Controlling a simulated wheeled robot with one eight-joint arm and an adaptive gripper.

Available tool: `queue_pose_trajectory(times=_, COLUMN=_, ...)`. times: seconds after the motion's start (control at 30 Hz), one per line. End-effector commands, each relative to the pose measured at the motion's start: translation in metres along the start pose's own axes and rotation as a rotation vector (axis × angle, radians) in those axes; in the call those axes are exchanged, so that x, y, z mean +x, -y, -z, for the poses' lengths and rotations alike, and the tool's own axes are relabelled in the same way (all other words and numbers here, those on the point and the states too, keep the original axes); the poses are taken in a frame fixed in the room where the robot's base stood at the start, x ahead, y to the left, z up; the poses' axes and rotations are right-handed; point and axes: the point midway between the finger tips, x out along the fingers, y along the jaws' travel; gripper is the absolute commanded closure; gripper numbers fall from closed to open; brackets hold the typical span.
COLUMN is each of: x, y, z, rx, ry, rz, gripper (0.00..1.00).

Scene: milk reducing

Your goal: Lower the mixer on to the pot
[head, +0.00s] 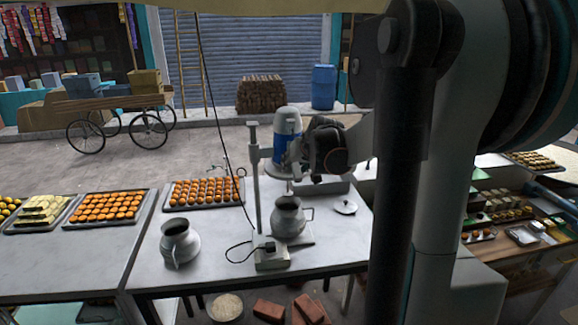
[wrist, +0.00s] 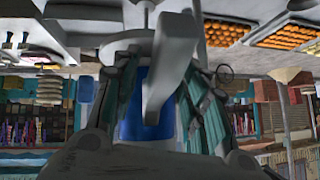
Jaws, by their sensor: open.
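The mixer (head: 287,128) has a blue and white motor body and is mounted on a grey upright stand (head: 256,185). The pot (head: 289,222) is a metal vessel on the stand's base, below the mixer, with the motor body well above its mouth. My gripper (head: 302,152) is at the right side of the mixer. In the wrist view, the mixer's blue body (wrist: 133,118) and a grey stand part lie between the fingers of my open gripper (wrist: 155,75). I cannot tell whether the fingers touch the mixer.
A second metal pot (head: 180,243) stands left on the table (head: 220,265). A round lid (head: 345,206) lies right of the first pot. A tray of orange sweets (head: 203,192) is at the back. A black cable runs to the stand's base. My arm blocks the right side.

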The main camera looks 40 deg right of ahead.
Motion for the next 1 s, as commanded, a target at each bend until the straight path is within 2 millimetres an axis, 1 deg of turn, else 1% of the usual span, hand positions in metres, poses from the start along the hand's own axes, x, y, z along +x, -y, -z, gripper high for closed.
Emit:
queue_pose_trajectory(times=0.3, x=0.001, y=-0.001, z=-0.001, rx=0.001, ry=0.0, rz=0.0, gripper=0.59)
queue_pose_trajectory(times=0.33, x=0.001, y=-0.001, z=-0.001, rx=0.001, ry=0.0, rz=0.0, gripper=0.62)
queue_pose_trajectory(times=0.37, x=0.001, y=-0.001, z=-0.001, rx=0.001, ry=0.0, rz=0.0, gripper=0.68)
queue_pose_trajectory(times=0.4, x=0.001, y=-0.001, z=-0.001, rx=0.001, ry=0.0, rz=0.0, gripper=0.77)
queue_pose_trajectory(times=0.47, x=0.001, y=-0.001, z=-0.001, rx=0.001, ry=0.0, rz=0.0, gripper=0.91)
queue_pose_trajectory(times=0.5, x=0.001, y=-0.001, z=-0.001, rx=0.001, ry=0.0, rz=0.0, gripper=1.0)
queue_pose_trajectory(times=0.77, x=0.002, y=-0.001, z=-0.002, rx=0.001, ry=0.0, rz=0.0, gripper=1.0)
queue_pose_trajectory(times=0.87, x=0.005, y=-0.002, z=-0.005, rx=0.001, ry=0.0, rz=0.0, gripper=1.0)
queue_pose_trajectory(times=1.0, x=0.014, y=-0.005, z=-0.014, rx=0.001, ry=0.0, rz=0.0, gripper=1.0)
